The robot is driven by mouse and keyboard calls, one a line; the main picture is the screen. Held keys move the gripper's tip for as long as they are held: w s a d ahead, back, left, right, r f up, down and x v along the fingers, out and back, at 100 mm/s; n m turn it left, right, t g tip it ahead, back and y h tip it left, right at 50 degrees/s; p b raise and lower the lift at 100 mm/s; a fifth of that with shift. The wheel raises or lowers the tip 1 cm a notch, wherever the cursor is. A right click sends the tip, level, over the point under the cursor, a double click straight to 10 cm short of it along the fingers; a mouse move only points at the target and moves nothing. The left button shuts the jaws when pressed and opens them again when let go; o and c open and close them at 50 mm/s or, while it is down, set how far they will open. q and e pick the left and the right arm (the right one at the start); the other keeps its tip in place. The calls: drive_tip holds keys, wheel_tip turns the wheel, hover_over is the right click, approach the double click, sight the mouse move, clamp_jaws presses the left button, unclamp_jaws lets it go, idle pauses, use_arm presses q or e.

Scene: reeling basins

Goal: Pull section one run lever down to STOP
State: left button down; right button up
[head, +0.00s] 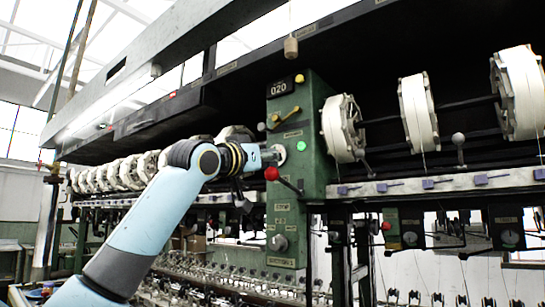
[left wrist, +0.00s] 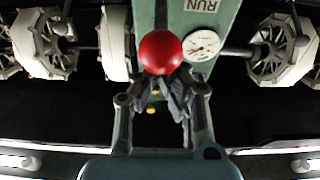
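The run lever has a red ball knob (head: 271,173) on a dark rod, which slopes down to the right across the front of the green section post (head: 302,130). My left gripper (head: 255,172) is at the post, right beside the knob. In the left wrist view the red knob (left wrist: 160,52) sits at the ends of the gripper's dark fingers (left wrist: 165,90), which lean inward. An upside-down RUN plate (left wrist: 201,5) lies above the knob. My right gripper is not in view.
A white gauge (left wrist: 202,44) is just right of the knob in the left wrist view. White reels (head: 342,128) hang close to the right of the post, with more at the left. A rail (head: 430,184) runs right from the post.

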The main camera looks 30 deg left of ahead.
sight(268, 179)
use_arm(q)
drive_tip(key=shift+s+f+b, duration=0.2)
drive_tip(key=shift+f+b, duration=0.2)
drive_tip(key=shift+f, duration=0.55)
drive_tip(key=shift+f+b, duration=0.9)
drive_tip(key=shift+f, duration=0.55)
drive_tip(key=shift+s+r+p, duration=0.1)
drive_tip(key=shift+r+p, duration=0.75)
drive_tip(key=b+v, duration=1.6)
drive_tip(key=shift+b, duration=0.3)
